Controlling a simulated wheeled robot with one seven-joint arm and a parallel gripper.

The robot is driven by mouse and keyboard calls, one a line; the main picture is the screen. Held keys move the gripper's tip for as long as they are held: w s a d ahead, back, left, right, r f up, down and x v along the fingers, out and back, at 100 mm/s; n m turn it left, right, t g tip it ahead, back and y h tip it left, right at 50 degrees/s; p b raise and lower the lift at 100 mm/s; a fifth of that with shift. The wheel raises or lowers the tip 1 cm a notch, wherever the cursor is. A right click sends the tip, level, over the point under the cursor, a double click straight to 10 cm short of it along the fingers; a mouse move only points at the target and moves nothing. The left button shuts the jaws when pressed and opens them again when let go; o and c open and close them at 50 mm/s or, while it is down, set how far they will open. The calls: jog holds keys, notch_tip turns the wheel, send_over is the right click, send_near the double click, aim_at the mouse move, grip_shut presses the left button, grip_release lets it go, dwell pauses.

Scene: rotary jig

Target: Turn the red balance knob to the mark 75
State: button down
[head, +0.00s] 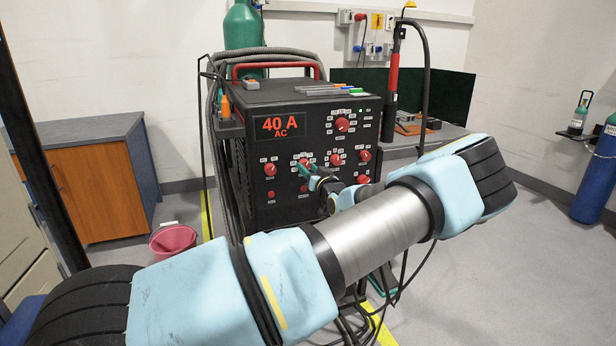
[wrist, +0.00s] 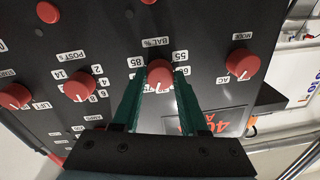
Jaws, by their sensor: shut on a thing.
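The red balance knob (wrist: 160,73) is in the middle of the wrist view, under the label "BAL %". Marks 85 and 55 show to its left and right; the marks at the bottom of its dial are partly hidden by the knob and fingers. Its pale pointer line seems to face down in the picture, but I cannot tell the exact mark. My gripper (wrist: 158,88) has its two green fingers shut on opposite sides of this knob. In the head view my gripper (head: 309,172) is at the front panel, largely covering the knob.
The mode knob (wrist: 242,64) and post knob (wrist: 79,84) sit on either side, close to the fingers. Cables hang beside the machine, and a pink bucket (head: 173,243) stands on the floor at left.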

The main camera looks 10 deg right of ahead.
jog(key=shift+m+b, duration=0.5)
jog(key=shift+m, duration=1.1)
jog(key=shift+c, duration=2.2)
grip_release()
jog(key=s+d+b, duration=0.1)
jog(key=s+d, duration=0.1)
jog(key=s, duration=0.8)
jog(key=shift+s+f+b, duration=0.2)
jog(key=shift+s+b, duration=0.1)
jog(key=shift+s, duration=0.05)
